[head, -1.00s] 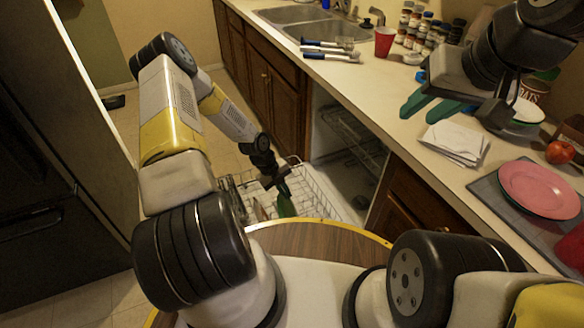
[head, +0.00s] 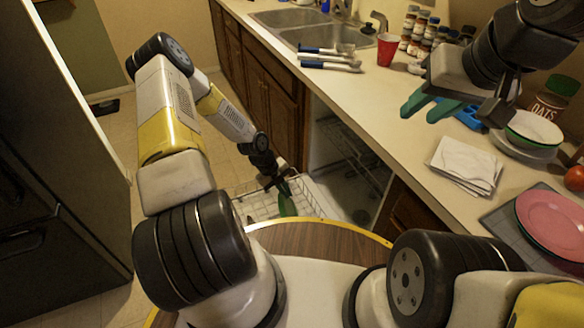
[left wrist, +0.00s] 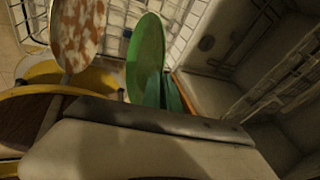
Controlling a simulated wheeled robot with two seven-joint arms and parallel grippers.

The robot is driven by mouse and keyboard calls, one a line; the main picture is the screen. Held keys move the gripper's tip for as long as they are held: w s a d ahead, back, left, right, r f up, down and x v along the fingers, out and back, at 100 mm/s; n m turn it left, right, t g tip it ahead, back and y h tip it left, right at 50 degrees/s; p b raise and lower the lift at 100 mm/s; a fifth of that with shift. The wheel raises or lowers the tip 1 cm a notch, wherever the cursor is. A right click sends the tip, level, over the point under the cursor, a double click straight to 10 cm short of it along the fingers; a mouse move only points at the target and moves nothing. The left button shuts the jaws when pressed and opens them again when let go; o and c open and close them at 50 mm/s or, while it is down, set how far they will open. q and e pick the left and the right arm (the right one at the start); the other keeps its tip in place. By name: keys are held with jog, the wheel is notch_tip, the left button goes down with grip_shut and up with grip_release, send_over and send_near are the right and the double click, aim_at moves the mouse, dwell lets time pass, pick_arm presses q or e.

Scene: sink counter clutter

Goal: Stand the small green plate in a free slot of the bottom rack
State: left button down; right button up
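The small green plate (left wrist: 146,58) stands on edge in the left wrist view; its lower end meets my left gripper (left wrist: 160,104), with a teal finger against its right side. The gripper appears shut on it; the other finger is hidden. In the head view the plate (head: 286,205) is a narrow green strip below my left gripper (head: 281,181), over the white wire bottom rack (head: 312,196). The rack wires also show in the left wrist view (left wrist: 184,22). I cannot tell whether the plate touches the rack. My right gripper (head: 430,108) is open and empty above the counter.
A brown-and-white patterned plate (left wrist: 78,32) stands left of the green plate. The open dishwasher (head: 345,165) lies right of the rack. The counter holds napkins (head: 466,166), a red cup (head: 388,48), a pink plate (head: 552,222) and a bowl (head: 533,128).

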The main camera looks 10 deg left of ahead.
pick_arm(q)
jog(key=shift+f, duration=7.65)
jog(key=shift+f, duration=0.35)
jog(key=c, duration=1.5)
grip_release()
jog(key=shift+c, duration=0.2)
jog(key=shift+a, duration=0.1)
jog(key=v, duration=0.7)
jog(key=shift+r, duration=0.4)
jog(key=shift+a, duration=0.15)
